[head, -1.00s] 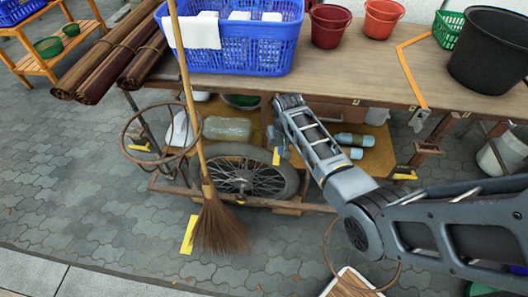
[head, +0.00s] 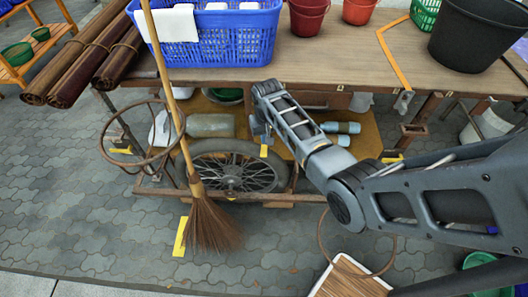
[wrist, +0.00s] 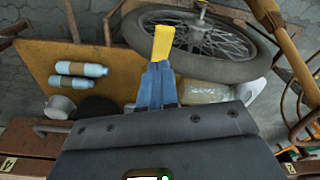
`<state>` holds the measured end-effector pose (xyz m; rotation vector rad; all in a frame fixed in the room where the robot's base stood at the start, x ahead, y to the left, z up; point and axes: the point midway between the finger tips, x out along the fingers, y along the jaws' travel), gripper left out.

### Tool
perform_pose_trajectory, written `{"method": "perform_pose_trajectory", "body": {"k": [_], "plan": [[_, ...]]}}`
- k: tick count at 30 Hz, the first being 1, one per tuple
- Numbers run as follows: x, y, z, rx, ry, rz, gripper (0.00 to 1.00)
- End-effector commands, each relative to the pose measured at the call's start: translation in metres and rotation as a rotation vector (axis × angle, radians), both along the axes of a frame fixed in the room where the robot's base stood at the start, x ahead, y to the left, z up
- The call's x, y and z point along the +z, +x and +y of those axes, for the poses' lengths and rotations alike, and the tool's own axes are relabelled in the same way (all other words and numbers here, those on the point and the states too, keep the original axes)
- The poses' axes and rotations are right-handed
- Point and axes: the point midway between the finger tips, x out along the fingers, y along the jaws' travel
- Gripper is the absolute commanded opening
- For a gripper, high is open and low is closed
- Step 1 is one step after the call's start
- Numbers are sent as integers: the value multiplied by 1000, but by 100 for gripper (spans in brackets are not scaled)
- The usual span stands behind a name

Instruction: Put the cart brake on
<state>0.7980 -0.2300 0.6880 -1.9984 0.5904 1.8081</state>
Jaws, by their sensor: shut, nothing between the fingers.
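My gripper (wrist: 157,88) points down under the tabletop in front of the cart's lower shelf, with its blue-grey fingers together and nothing between them. A yellow piece (wrist: 163,42) shows right at the fingertips, beside the spoked wheel (wrist: 215,45); I cannot tell whether it is a brake handle or part of the fingers. The yellow piece also shows in the head view (head: 264,150), by the upper right of the wheel (head: 232,172). No brake can be identified for certain.
A broom (head: 207,220) leans in front of the cart, left of the wheel, near a yellow plate (head: 181,236). A rusty ring (head: 138,140) hangs at the left. Bottles (head: 340,128) lie on the shelf. Paving is open at left.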

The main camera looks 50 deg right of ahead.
Motion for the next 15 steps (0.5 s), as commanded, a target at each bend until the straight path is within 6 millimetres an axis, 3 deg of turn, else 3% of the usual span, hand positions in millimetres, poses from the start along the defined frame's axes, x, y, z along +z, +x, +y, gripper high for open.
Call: {"method": "perform_pose_trajectory", "body": {"k": [1, 6, 15], "plan": [[-13, 1, 0, 0, 0, 0, 0], [-33, 3, -1, 1, 0, 0, 0], [-44, 4, -2, 0, 0, 0, 0]]}}
